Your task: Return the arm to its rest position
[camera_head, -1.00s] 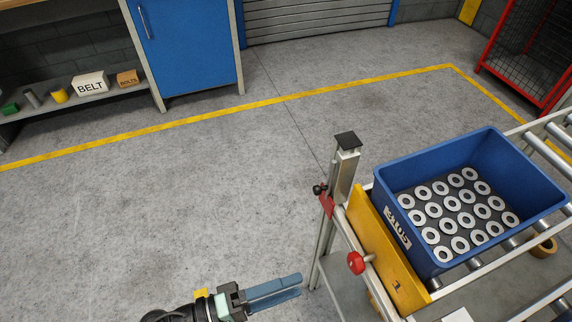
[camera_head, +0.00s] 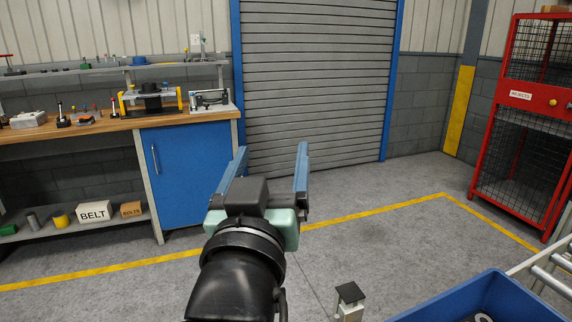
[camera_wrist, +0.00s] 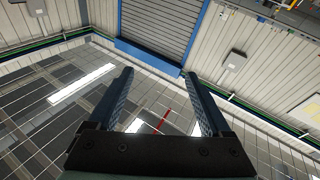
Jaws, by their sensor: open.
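My gripper (camera_head: 268,172) is raised in front of the robot in the head view, fingers pointing up and away. Its two blue-grey fingers are spread apart with nothing between them. In the wrist view my gripper (camera_wrist: 157,82) is also open and empty, with the ceiling and upper walls behind it. The gripper is clear of all objects. My black wrist shows below it in the head view.
A blue crate (camera_head: 452,299) is partly visible at the lower right, beside a roller conveyor (camera_head: 548,282). A metal post (camera_head: 350,300) stands left of it. A workbench (camera_head: 100,128), a shutter door (camera_head: 315,90) and a red cage (camera_head: 518,130) stand farther back. The middle floor is clear.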

